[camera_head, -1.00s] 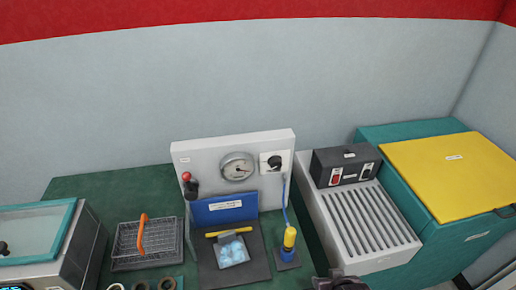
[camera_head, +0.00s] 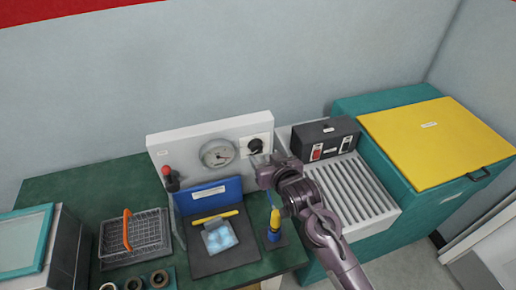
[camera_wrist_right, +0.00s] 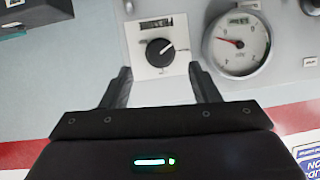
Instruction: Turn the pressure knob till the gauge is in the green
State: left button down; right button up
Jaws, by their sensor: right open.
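The black pressure knob (camera_head: 255,146) sits on a white plate at the right of the upright light panel (camera_head: 160,150). The round gauge (camera_head: 217,154) is just left of it. In the right wrist view, which looks upside down, the knob (camera_wrist_right: 160,52) with its white pointer line shows ahead of the fingertips, and the gauge (camera_wrist_right: 237,44) is to its right. Its needle shows, but I cannot make out a green zone. My right gripper (camera_head: 262,161) is open and empty in front of the knob; in the wrist view its fingers (camera_wrist_right: 162,76) stand apart, short of the knob. My left gripper is out of view.
A red-topped lever (camera_head: 167,172) stands at the panel's left. A yellow and blue bottle-like part (camera_head: 274,226) stands below my right arm. A black switch box (camera_head: 326,139) is to the right. A wire basket (camera_head: 150,233) and a blue pouch (camera_head: 220,238) lie on the bench.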

aim_at(258, 150)
jog(key=p+x, duration=0.1)
jog(key=x, duration=0.5)
jog(key=shift+r, duration=0.1)
jog(key=c, duration=1)
